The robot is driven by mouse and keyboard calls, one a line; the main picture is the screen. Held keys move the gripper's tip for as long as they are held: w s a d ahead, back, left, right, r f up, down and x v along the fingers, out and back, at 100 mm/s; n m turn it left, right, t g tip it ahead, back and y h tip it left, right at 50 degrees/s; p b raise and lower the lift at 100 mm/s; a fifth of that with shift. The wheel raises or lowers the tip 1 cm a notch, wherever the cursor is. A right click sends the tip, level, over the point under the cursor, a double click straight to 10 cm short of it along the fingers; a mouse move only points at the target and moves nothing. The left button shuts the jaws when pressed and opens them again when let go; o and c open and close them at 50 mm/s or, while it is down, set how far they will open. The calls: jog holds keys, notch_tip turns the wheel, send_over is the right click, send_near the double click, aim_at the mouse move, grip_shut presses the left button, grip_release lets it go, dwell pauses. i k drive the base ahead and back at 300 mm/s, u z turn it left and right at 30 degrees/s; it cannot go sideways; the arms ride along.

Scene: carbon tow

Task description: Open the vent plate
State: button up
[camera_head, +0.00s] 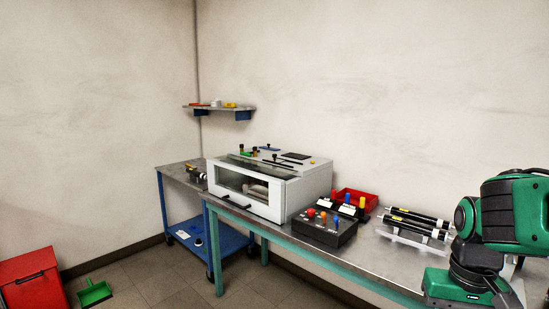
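A white box-shaped machine (312,190) with a clear front window stands on the long metal bench. Its top carries several small fittings: a dark flat plate (297,156), a small blue flat piece (269,148), dark bars and black knobs. I cannot tell for certain which of these is the vent plate; the dark flat plate lies level on the top. The front window (246,190) has a dark handle along its lower edge and looks closed. My gripper is not in view, and no fingers show near the machine.
A black control box (324,230) with coloured knobs sits right of the machine, before a red bin (355,201). Black rollers (417,222) lie farther right. Green arm links (510,215) fill the right edge. A blue cart (211,244) stands left; a wall shelf (220,109) hangs behind.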

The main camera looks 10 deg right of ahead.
aim_at(276, 160)
jog(key=u, duration=0.55)
jog(key=i, duration=2.05)
jog(key=z, duration=0.3)
